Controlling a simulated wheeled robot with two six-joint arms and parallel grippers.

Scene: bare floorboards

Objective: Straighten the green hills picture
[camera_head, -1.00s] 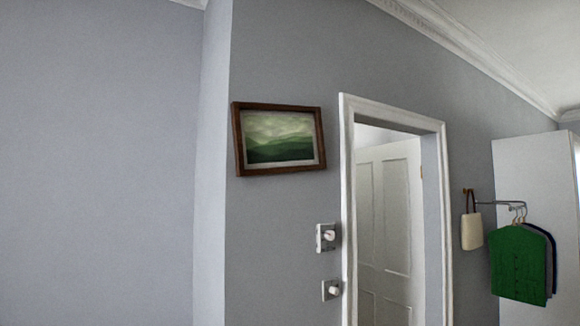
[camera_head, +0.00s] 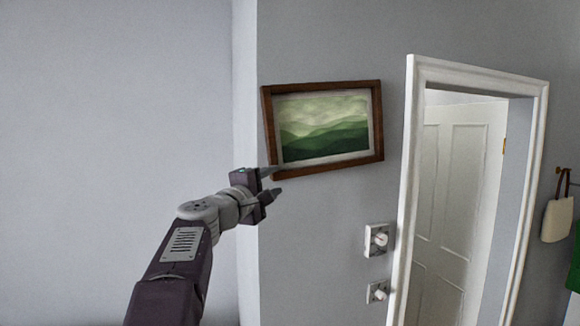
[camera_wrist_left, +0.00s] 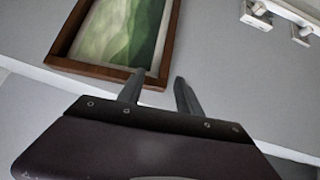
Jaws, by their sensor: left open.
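The green hills picture (camera_head: 325,128) hangs on the grey wall in a brown wooden frame. In the head view it is tilted, its right side higher than its left. My left gripper (camera_head: 280,181) is open at the frame's lower left corner. In the left wrist view the picture (camera_wrist_left: 122,32) shows in part, with its upper part cut off. There the open fingers of my left gripper (camera_wrist_left: 158,90) appear near a frame corner, one finger overlapping the frame's edge. I cannot tell whether they touch it. My right gripper is not in view.
Two white wall fittings with knobs (camera_head: 378,240) sit below and right of the picture. A white door frame (camera_head: 410,180) with a panelled door stands to the right. A pale bag (camera_head: 557,220) hangs at the far right. A wall corner lies just left of the picture.

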